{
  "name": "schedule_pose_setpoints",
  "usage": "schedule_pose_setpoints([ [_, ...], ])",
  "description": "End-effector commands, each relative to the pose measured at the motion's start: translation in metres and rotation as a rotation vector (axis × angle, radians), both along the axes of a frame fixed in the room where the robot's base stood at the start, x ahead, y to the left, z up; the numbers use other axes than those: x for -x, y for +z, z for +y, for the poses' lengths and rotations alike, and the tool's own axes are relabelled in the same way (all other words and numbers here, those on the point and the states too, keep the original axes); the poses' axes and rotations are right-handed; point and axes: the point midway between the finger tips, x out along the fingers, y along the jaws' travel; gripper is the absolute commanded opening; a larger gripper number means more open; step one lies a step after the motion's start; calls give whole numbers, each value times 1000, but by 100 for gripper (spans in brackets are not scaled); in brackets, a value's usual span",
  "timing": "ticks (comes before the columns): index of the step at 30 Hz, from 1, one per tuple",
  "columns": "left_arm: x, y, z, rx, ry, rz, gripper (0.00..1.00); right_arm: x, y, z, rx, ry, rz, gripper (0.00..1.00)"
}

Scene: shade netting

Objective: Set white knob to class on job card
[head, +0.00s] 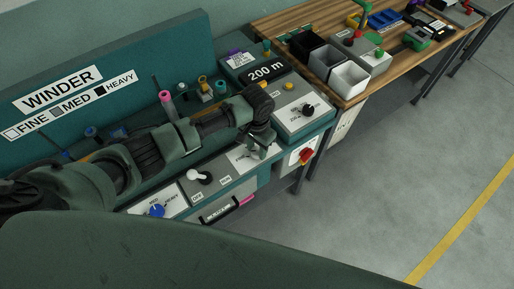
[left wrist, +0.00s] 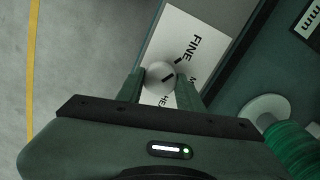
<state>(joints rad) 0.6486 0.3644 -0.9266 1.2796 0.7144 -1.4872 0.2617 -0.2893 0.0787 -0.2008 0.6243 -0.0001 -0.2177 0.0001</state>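The white knob (left wrist: 158,76), round with a dark pointer line, sits on a white plate (left wrist: 168,35) in the left wrist view. The plate reads FINE, and partly hidden words begin M and HE. The pointer line slants up and right. My left gripper (left wrist: 159,77) has one finger on each side of the knob; whether both touch it I cannot tell. In the head view my left gripper (head: 262,147) hides the knob over its plate (head: 240,157). A small white card (head: 240,60) has print too small to read. My right gripper is out of view.
The winder sign (head: 70,95) shows white for FINE, grey for MED, black for HEAVY. Nearby are a white-handled switch (head: 196,176), a blue knob (head: 157,211), a black knob (head: 307,110) and a red switch (head: 305,156). Open floor (head: 400,190) lies right.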

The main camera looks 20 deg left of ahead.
Motion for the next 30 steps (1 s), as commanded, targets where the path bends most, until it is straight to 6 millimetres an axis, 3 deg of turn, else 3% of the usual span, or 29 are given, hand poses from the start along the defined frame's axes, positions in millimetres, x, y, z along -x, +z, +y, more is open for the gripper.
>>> schedule_pose_setpoints([
  [1, 0, 0, 0, 0, 0, 0, 20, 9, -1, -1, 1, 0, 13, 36],
  [3, 0, 0, 0, 0, 0, -1, 0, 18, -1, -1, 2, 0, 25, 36],
  [8, 0, 0, 0, 0, -4, -1, 0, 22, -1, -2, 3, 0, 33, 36],
  [17, 0, 2, 0, 1, -99, 0, 0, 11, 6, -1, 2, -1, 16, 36],
  [30, -1, 2, -1, 1, -479, -2, 0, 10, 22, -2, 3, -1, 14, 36],
])
